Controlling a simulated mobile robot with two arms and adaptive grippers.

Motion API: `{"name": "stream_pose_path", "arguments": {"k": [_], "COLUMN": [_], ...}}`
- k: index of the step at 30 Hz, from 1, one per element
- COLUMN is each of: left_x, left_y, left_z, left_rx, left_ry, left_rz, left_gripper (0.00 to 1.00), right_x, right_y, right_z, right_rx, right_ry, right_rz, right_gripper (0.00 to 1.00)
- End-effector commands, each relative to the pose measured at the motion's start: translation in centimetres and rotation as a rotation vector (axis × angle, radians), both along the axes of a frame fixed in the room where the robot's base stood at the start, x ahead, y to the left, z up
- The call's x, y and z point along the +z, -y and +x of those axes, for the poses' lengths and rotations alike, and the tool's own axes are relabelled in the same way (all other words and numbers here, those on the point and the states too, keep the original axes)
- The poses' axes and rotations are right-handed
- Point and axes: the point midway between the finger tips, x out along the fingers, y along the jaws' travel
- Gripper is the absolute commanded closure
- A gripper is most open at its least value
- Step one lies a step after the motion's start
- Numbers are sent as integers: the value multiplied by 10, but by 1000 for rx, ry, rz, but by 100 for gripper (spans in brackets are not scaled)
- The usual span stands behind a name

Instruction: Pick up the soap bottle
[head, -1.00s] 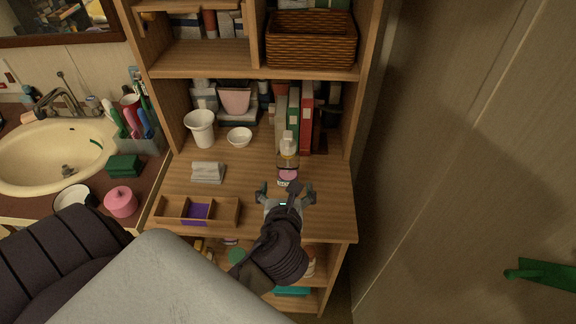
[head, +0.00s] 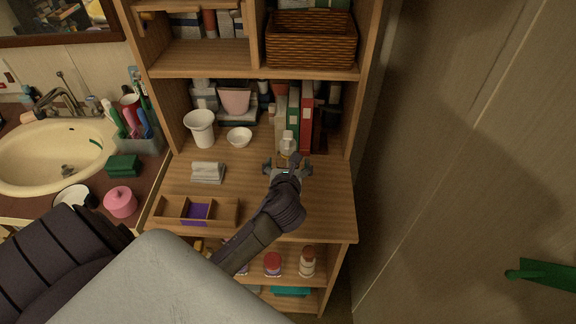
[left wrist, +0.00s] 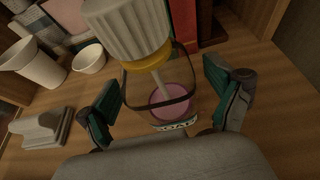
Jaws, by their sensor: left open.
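The soap bottle (head: 287,143) stands on the wooden shelf top. In the head view only its pale cap and neck show above my left gripper (head: 287,167), which hides the rest. In the left wrist view the soap bottle (left wrist: 134,32) has a ribbed white cap, a yellow collar, a clear body and pink liquid at the bottom. My left gripper (left wrist: 165,108) is open, with one finger on each side of the bottle's body. I see a gap between each finger and the bottle. My right gripper is not in view.
Upright books (head: 306,122) are close behind the bottle. A wooden divided tray (head: 225,211) lies at the front left. The shelf top's right side is clear.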

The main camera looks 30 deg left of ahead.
Motion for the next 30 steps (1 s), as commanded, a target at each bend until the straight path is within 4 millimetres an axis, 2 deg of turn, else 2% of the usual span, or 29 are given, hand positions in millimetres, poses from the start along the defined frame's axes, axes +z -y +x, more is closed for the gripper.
{"name": "stream_pose_path", "arguments": {"k": [8, 18, 21, 30], "left_x": [-2, -2, -1, 0], "left_y": [-2, -2, -2, -2], "left_z": [3, 3, 3, 3], "left_rx": [-1, -1, -1, -1], "left_ry": [1, 0, 1, 2], "left_rz": [-1, -2, -1, -1], "left_gripper": [8, 63, 77, 77], "right_x": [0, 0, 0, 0], "right_y": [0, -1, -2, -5], "right_z": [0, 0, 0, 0], "right_rx": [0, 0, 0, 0], "right_ry": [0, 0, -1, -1], "right_rz": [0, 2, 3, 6], "right_gripper": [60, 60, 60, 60]}}
